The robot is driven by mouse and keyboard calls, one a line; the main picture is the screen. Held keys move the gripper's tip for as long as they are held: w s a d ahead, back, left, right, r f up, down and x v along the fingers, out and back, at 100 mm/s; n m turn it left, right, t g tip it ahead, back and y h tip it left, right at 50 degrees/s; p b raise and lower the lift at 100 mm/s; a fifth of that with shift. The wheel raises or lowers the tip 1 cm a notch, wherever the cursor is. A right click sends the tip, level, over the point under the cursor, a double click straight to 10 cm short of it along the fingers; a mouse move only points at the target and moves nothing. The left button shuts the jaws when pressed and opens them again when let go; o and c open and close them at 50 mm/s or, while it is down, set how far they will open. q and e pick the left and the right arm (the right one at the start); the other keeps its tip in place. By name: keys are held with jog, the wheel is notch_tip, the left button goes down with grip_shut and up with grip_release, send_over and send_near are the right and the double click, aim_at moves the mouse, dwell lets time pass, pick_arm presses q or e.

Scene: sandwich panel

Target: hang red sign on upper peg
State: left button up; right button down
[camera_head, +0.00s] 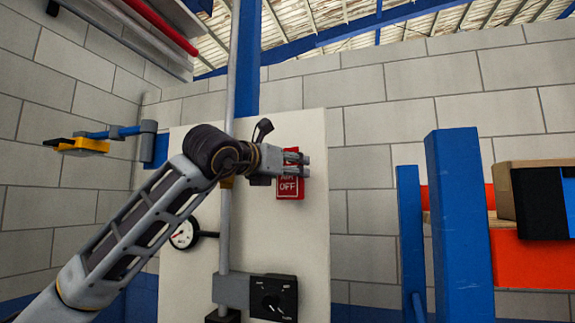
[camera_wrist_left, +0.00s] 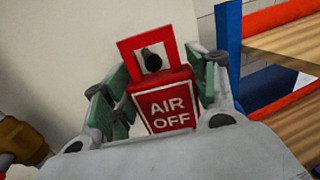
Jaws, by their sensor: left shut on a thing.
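The red sign (camera_head: 290,188), lettered "AIR OFF", is upright in front of the pale panel (camera_head: 300,235). My left gripper (camera_head: 303,165) is shut on it, with the arm reaching in from the left. In the left wrist view the red sign (camera_wrist_left: 167,106) sits between the two green-grey fingers. A square red loop tops the sign, and the dark round end of a peg (camera_wrist_left: 152,60) shows inside its opening. I cannot tell how far the peg passes through or whether the loop rests on it. My right gripper is in neither view.
A vertical grey pipe (camera_head: 224,225) runs up the panel. A pressure gauge (camera_head: 184,234) and a black dial box (camera_head: 273,297) are lower down. A yellow-handled valve (camera_head: 82,146) is at left. A blue-post rack (camera_head: 460,220) with boxes stands at right.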

pick_arm(q)
jog(key=shift+w+d+p, duration=0.25)
jog(key=shift+w+p, duration=0.3)
jog(key=shift+w, duration=0.15)
jog(key=shift+w+d+f+b, duration=0.2)
jog(key=shift+w+f+b, duration=0.25)
jog(key=shift+w, duration=0.15)
dwell(0.4)
jog(key=o, duration=1.1)
jog(key=shift+w+f, duration=0.1)
jog(key=shift+w, duration=0.05)
jog(key=v, duration=1.2)
jog(key=shift+d+f, duration=0.1)
